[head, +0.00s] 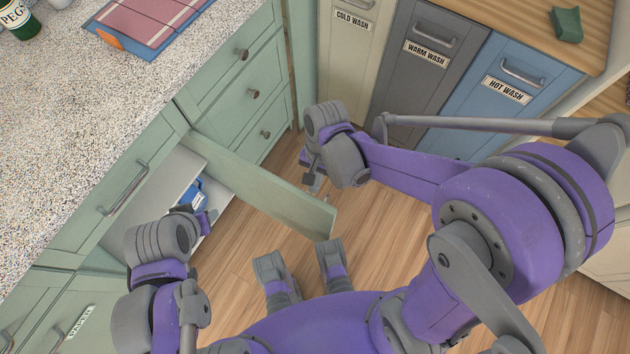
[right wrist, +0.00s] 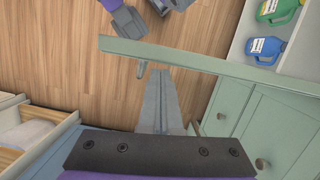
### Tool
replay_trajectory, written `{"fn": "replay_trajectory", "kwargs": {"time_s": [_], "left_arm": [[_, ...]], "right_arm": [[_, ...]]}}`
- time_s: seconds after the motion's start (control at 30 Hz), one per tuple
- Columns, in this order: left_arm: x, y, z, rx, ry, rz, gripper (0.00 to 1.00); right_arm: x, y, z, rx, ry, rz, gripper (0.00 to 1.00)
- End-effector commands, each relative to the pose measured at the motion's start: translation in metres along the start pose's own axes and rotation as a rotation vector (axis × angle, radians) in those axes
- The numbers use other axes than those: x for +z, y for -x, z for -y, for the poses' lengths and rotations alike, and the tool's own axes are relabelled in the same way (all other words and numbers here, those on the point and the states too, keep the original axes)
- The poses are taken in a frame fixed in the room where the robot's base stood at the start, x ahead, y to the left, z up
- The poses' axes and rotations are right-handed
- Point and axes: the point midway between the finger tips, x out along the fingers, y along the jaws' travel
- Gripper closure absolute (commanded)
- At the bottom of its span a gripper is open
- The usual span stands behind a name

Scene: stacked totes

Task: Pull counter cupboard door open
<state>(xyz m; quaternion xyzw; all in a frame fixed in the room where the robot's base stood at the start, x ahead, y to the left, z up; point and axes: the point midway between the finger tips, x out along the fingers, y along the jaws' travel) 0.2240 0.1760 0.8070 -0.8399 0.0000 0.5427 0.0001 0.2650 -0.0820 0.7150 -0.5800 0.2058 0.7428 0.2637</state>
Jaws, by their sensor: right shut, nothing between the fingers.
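The pale green counter cupboard door (head: 265,192) stands swung well out from the counter, showing its top edge. It also crosses the right wrist view (right wrist: 215,63). Its handle (right wrist: 140,69) is on the outer face near the free end. My right gripper (head: 313,178) is on that outer side. Its fingers (right wrist: 158,76) are shut and empty, with the tips close beside the handle; I cannot tell whether they touch it. My left gripper (head: 208,217) is by the cupboard opening, on the door's inner side; its jaws are too unclear to judge.
Inside the cupboard stand a blue jug (right wrist: 264,48) and a green jug (right wrist: 277,10). Green drawers (head: 250,90) lie beyond the door. Cream, grey and blue wash bins (head: 510,85) stand at the back. The wooden floor (head: 240,235) around the door is clear.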

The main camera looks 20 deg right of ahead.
Motion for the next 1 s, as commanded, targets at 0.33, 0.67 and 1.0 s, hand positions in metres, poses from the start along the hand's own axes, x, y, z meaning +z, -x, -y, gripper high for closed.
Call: {"fn": "replay_trajectory", "kwargs": {"time_s": [0.33, 0.67, 1.0], "left_arm": [[-0.008, 0.016, 0.000, 0.000, 0.000, -0.006, 0.50], [-0.012, 0.022, 0.000, 0.000, 0.000, -0.008, 0.50], [-0.013, 0.025, 0.000, 0.000, 0.000, -0.009, 0.50]], "right_arm": [[0.001, 0.064, 0.000, 0.000, 0.000, -0.001, 1.00], [0.001, 0.104, 0.000, 0.000, -0.001, -0.001, 1.00], [0.002, 0.110, -0.003, -0.009, 0.016, -0.015, 1.00]]}}
